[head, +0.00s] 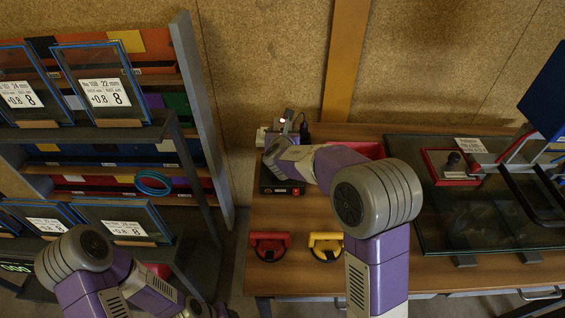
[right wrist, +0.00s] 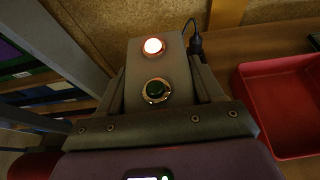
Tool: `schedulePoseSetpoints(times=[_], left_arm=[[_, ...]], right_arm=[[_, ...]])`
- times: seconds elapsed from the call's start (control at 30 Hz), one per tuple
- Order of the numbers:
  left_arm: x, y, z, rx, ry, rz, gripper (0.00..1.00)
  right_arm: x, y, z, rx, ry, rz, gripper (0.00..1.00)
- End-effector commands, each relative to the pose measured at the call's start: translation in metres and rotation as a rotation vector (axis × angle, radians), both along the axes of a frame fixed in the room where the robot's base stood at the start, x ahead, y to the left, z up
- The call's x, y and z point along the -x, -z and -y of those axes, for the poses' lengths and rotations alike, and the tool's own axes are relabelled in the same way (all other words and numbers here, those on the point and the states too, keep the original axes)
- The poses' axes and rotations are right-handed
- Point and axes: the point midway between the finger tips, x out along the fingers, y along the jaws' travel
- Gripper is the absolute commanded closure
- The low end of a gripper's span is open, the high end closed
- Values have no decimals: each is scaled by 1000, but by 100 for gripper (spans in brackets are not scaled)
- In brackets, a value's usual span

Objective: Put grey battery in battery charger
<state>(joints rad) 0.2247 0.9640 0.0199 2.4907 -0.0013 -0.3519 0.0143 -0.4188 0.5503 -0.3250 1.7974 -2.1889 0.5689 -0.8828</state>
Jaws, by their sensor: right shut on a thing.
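The battery charger (head: 270,183) stands at the back left of the bench. A grey upright part with a lit red lamp (right wrist: 152,46) and a dark green lamp (right wrist: 156,90) shows in the right wrist view. My right gripper (right wrist: 160,88) is at the charger, its fingers on either side of this grey part. It is shut on the grey battery, which is mostly hidden; I cannot tell how far it sits in the charger. My left arm is at the lower left; its gripper is not visible.
A red tray (right wrist: 285,105) stands right of the charger, and a black cable (right wrist: 196,42) runs behind it. Red (head: 270,246) and yellow (head: 326,246) suction lifters lie near the bench front. A glass tilting frame (head: 480,215) fills the right. Shelves with glass panes (head: 105,85) stand left.

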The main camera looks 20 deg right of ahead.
Motion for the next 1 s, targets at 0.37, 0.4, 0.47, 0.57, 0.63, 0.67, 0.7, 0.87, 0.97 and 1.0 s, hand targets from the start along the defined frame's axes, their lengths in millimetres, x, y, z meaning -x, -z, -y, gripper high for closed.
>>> schedulePoseSetpoints(times=[0.37, 0.4, 0.47, 0.57, 0.63, 0.67, 0.7, 0.87, 0.97, 1.0], left_arm=[[0, 23, 0, 0, 0, 0, 57], [0, 26, 0, 0, 0, 0, 57], [0, 31, 0, 0, 0, 0, 57], [0, 35, 0, 0, 0, 0, 57], [0, 36, 0, 0, 0, 0, 57], [0, 36, 0, 0, 0, 0, 57], [0, 35, 0, 0, 0, 0, 57], [0, 35, 0, 0, 0, 0, 57], [0, 36, 0, 0, 0, 0, 57], [0, 38, 0, 0, 0, 0, 57]], right_arm=[[0, 47, 0, 1, 0, 2, 92], [0, 54, 0, 2, -1, 1, 92], [0, 64, 0, 1, 0, 2, 92], [0, 75, 0, 1, 0, 2, 92], [0, 78, 0, 1, 0, 3, 92], [0, 78, 0, 0, -1, 3, 92], [0, 78, 0, 1, -1, 4, 92], [0, 76, 0, 1, -1, 4, 92], [0, 78, -1, 0, -1, 4, 92], [0, 79, 0, 0, -1, 4, 92]])
